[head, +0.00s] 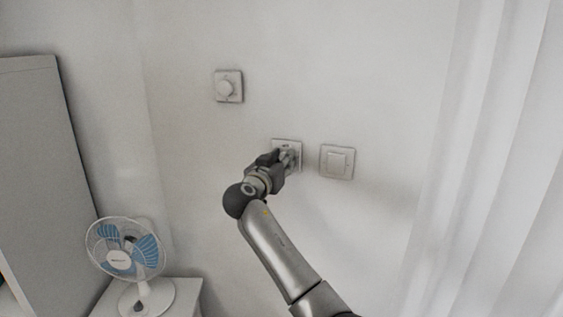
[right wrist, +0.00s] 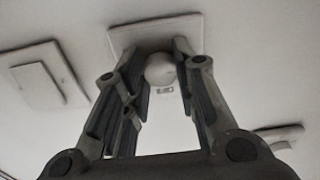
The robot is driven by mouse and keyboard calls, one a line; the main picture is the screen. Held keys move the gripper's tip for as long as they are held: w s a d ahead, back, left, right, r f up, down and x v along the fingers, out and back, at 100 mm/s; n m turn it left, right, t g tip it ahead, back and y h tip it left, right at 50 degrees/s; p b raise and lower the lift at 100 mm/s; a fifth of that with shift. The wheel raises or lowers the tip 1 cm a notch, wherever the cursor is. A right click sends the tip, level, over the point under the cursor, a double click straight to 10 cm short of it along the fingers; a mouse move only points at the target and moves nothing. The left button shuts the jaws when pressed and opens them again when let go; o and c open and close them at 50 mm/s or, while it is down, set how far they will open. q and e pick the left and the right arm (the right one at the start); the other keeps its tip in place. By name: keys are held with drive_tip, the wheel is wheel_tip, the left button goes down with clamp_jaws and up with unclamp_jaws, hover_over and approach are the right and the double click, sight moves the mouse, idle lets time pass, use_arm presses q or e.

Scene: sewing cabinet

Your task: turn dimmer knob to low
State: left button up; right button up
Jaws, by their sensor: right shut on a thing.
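The dimmer knob (right wrist: 160,70) is a small round white knob on a square wall plate (right wrist: 126,38), with a small mark just below it in the right wrist view. In the head view the plate (head: 280,143) shows around my gripper, which hides most of the knob. My right gripper (head: 286,158) reaches the wall there. In the right wrist view its two fingers (right wrist: 163,66) stand on either side of the knob and are shut on it. My left gripper is in neither view.
A flat rocker switch (head: 337,162) is close on the right. A fan (head: 120,260) stands on a white surface at lower left. A white curtain (head: 500,150) hangs at right.

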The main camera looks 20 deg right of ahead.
drive_tip(key=n+p, duration=0.6)
drive_tip(key=n, duration=0.4)
drive_tip(key=n+p, duration=0.6)
drive_tip(key=n, duration=0.5)
drive_tip(key=n+p, duration=0.6)
drive_tip(key=n, duration=0.4)
drive_tip(key=shift+r+n+p, duration=0.25)
drive_tip(key=shift+n+p, duration=0.1)
drive_tip(key=shift+n, duration=0.05)
drive_tip(key=shift+f+n+p, duration=0.1)
drive_tip(key=shift+n+p, duration=0.9)
drive_tip(key=shift+n, duration=0.6)
drive_tip(key=shift+f, duration=0.1)
drive_tip(key=o, duration=0.9)
drive_tip(key=shift+o, duration=0.7)
